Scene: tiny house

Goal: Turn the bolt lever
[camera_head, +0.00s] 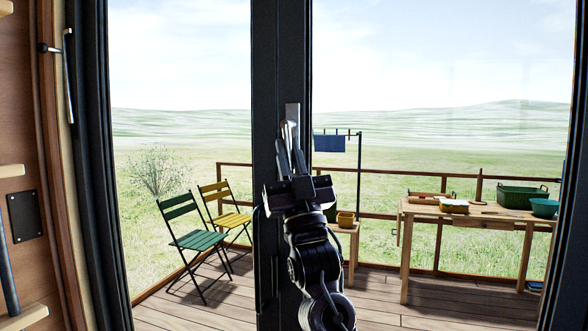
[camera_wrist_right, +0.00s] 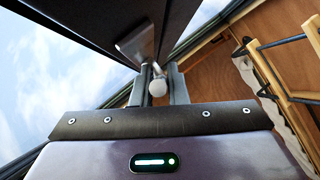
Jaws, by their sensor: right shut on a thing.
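The bolt lever (camera_head: 288,128) is a small pale metal handle on a metal plate on the dark middle door post (camera_head: 280,60). My right gripper (camera_head: 291,155) reaches up to it from below, with its fingers around the lever. In the right wrist view the lever's rounded end (camera_wrist_right: 158,86) shows between the two fingers of the right gripper (camera_wrist_right: 158,92), and the plate (camera_wrist_right: 137,42) is above it. The right gripper is shut on the lever. The exact finger contact is small and partly hidden. My left gripper is not in view.
Glass panes flank the post. Outside on the wooden deck are a green chair (camera_head: 182,226), a yellow chair (camera_head: 225,207) and a wooden table (camera_head: 425,208) with containers.

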